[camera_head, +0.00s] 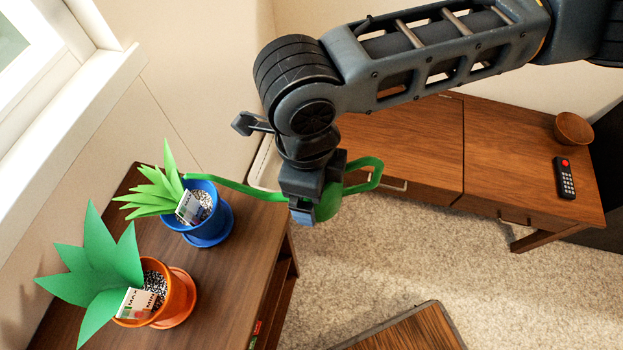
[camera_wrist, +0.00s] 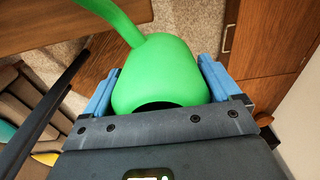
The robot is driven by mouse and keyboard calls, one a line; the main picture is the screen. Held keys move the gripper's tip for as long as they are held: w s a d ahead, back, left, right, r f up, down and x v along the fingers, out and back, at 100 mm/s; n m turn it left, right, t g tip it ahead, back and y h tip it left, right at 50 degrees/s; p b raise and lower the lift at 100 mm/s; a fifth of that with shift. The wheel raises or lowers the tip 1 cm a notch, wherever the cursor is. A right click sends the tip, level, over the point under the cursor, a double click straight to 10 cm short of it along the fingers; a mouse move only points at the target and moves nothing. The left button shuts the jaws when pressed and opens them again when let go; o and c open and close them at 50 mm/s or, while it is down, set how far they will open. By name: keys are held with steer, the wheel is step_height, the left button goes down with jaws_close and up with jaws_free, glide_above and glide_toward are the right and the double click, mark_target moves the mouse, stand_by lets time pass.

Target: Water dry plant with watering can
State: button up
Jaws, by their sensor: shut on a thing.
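A green watering can (camera_head: 328,203) is held by my gripper (camera_head: 303,212), which is shut on it. In the wrist view the can's body (camera_wrist: 160,75) sits between the blue fingers of my gripper (camera_wrist: 160,92). The can's spout reaches left, its tip close to the leaves of a light green plant in a blue pot (camera_head: 208,222). A second plant with broad, darker green leaves stands in an orange pot (camera_head: 178,298), nearer the front. Each pot holds a small card with a coloured gauge; the orange pot's card reads MAX and MIN. Both pots stand on a dark wooden table.
The dark wooden table top (camera_head: 225,285) lies below the window (camera_head: 70,60). A low wooden cabinet (camera_head: 430,150) at the right carries a brown bowl (camera_head: 573,129) and a black remote (camera_head: 565,178). Another wooden top (camera_head: 405,330) shows at the bottom. Carpet lies between them.

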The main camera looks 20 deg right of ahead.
steer(key=shift+f, duration=0.25)
steer(key=shift+d+h, duration=0.15)
steer(key=shift+h, duration=0.15)
steer(key=shift+f, duration=0.3)
stand_by(0.8)
steer(key=shift+s+d+r+g+h+p, duration=0.15)
steer(key=shift+r+h+p, duration=0.35)
steer(key=shift+r+p, duration=0.5)
steer(key=shift+d+r+g+h+p, duration=0.25)
steer(key=shift+r+h+p, duration=0.35)
steer(key=shift+p, duration=0.7)
stand_by(4.0)
